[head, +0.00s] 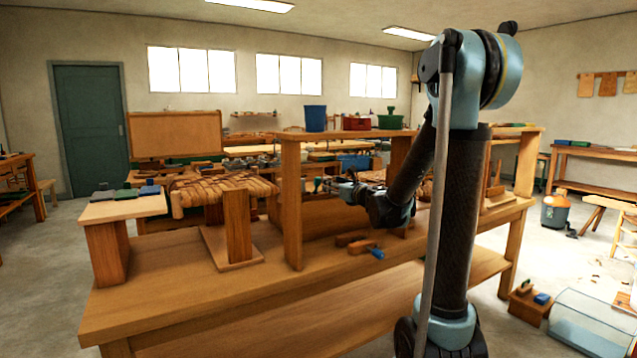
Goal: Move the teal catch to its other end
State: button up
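I cannot clearly make out the teal catch. A small dark green piece (318,184) shows just left of my gripper, inside the wooden frame on the bench; it is too small to tell whether it is the catch. My gripper (335,188) points left within that frame, at about the height of the woven bark seat. Its fingers are tiny and dark here, so I cannot tell whether they are open, shut or touching the green piece.
The bench (200,290) carries the wooden frame (291,205), the woven bark seat (222,188) and a side stand (122,207) with small blocks. A wooden tool with a blue end (377,253) lies below my wrist. The bench's front left is clear.

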aim_at(319, 179)
jog(key=x, duration=1.2)
jog(key=shift+w+a, duration=0.15)
grip_shut()
